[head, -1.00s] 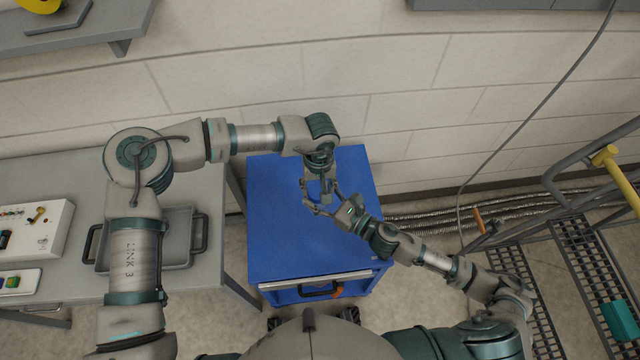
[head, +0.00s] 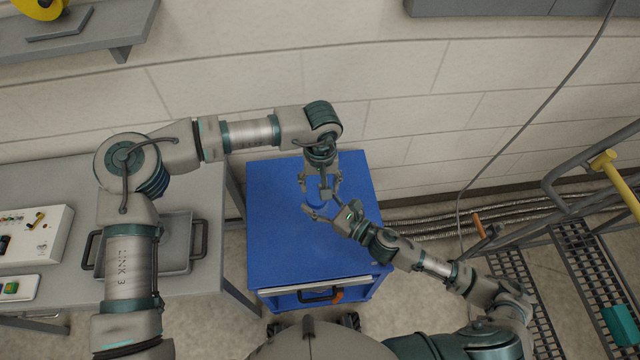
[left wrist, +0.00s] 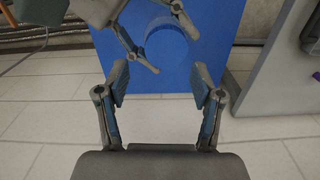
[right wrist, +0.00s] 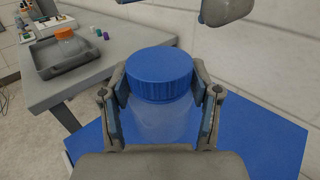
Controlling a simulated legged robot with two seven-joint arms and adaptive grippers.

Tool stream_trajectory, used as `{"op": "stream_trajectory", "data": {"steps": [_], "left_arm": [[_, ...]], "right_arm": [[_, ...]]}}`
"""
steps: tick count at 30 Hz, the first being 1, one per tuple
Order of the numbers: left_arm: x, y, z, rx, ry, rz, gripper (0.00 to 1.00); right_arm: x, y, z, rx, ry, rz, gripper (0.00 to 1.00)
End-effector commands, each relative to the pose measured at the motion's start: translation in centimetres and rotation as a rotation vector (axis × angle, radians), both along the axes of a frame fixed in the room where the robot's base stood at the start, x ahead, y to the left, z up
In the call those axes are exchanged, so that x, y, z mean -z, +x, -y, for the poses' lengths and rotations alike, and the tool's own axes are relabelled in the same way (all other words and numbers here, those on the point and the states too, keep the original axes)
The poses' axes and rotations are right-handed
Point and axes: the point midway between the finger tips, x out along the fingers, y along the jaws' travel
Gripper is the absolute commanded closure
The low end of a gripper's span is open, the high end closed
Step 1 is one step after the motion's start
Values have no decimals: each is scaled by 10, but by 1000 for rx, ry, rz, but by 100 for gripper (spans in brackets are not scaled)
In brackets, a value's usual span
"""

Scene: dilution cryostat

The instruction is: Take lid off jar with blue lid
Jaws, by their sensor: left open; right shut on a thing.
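The jar with a blue lid is clearest in the right wrist view: a ribbed blue lid (right wrist: 160,73) on a clear jar body (right wrist: 160,118). My right gripper (right wrist: 162,100) is shut on the jar, with one finger on each side just below the lid. The jar is hard to make out against the blue cart in the head view, where my right gripper (head: 322,208) also shows. My left gripper (head: 320,182) is open and empty, close to the jar; its spread fingers (left wrist: 162,82) show in the left wrist view, with the round lid (left wrist: 166,45) beyond them.
A blue cart (head: 275,235) stands below both grippers. Left of it is a grey table with a tray (head: 190,268), which holds an orange-lidded jar (right wrist: 65,42) in the right wrist view. A railing (head: 570,190) is at the right.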

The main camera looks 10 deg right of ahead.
Motion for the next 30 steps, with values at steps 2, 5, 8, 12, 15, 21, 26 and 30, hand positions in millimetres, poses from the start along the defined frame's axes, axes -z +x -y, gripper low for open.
{"op": "stream_trajectory", "data": {"steps": [2,5,8,12,15,21,26,30], "left_arm": [[-5,-3,1,87,-5,-8,33],[-14,-3,0,206,-6,-8,33],[-22,-2,-4,290,-3,-5,33],[-18,0,-7,336,-1,-2,33],[-4,-1,-8,338,0,-2,33],[29,-1,-8,336,0,-2,33],[47,0,-8,335,0,-1,33],[53,0,-8,335,-1,0,33]], "right_arm": [[0,0,0,0,0,0,100],[0,0,0,0,0,0,100],[0,0,0,0,0,0,100],[0,0,0,0,0,0,100],[0,0,0,0,0,0,100],[0,0,0,0,0,0,100],[0,0,0,0,0,0,100],[0,0,0,0,0,0,100]]}}
